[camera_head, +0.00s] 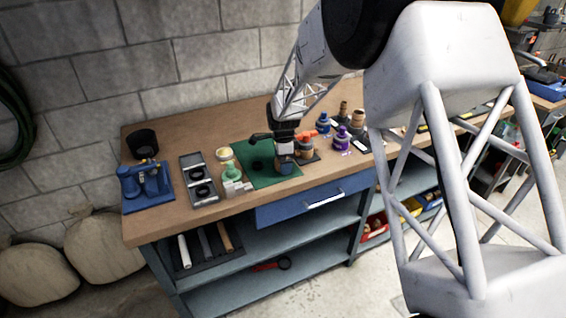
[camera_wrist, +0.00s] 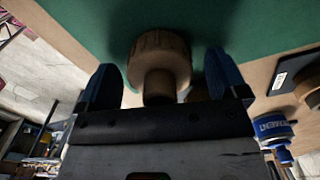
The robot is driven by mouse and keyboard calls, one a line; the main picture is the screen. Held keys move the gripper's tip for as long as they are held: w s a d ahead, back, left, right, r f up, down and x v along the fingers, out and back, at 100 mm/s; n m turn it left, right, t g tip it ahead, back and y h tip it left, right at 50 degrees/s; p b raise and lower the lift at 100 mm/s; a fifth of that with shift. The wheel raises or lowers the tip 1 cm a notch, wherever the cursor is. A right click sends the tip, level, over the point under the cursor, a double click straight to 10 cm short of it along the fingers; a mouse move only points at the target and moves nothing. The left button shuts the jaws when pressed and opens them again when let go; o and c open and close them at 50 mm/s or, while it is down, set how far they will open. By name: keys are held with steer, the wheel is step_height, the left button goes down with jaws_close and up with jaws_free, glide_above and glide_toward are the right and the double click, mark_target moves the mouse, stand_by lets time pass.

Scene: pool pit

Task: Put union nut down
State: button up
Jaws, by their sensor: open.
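The union nut (camera_wrist: 160,52) is a brownish ribbed ring with a narrower round neck, seen in the wrist view against the green mat (camera_wrist: 75,18). It appears to rest on the mat, near its edge. My gripper (camera_wrist: 160,66) is open, with one blue finger on each side of the nut. Gaps show between the fingers and the nut. In the head view my gripper (camera_head: 285,168) is low over the right part of the green mat (camera_head: 243,152). The nut cannot be made out there.
On the workbench (camera_head: 215,135), a grey tray (camera_head: 184,168) with black rings and a blue fixture (camera_head: 146,187) stand left of the mat. Purple (camera_head: 342,138) and blue fittings (camera_head: 323,122) stand to the right.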

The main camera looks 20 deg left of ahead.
step_height(320, 180, up, 11)
steer(key=shift+r, duration=0.15)
stand_by(0.4)
stand_by(0.5)
steer(key=shift+d+r, duration=0.1)
steer(key=shift+d, duration=0.05)
steer(key=s+d+r+n, duration=0.2)
steer(key=s+d+r, duration=0.3)
steer(key=d, duration=0.5)
steer(key=s+d+r+n+t, duration=0.15)
steer(key=s+d+r, duration=0.35)
steer(key=d, duration=0.5)
steer(key=s+d+r+n, duration=0.2)
steer(key=s+d+r, duration=0.35)
steer(key=d, duration=0.35)
steer(key=s+d+f+n, duration=0.1)
steer(key=s+d+n, duration=0.1)
steer(key=s+d, duration=0.3)
steer(key=s+d+f+n, duration=0.1)
steer(key=s+d, duration=0.5)
steer(key=s, duration=0.7)
steer(key=s+d+f+n+t, duration=0.1)
steer(key=s+d+n, duration=0.2)
steer(key=s+d, duration=0.3)
steer(key=s, duration=0.3)
steer(key=shift+d, duration=0.2)
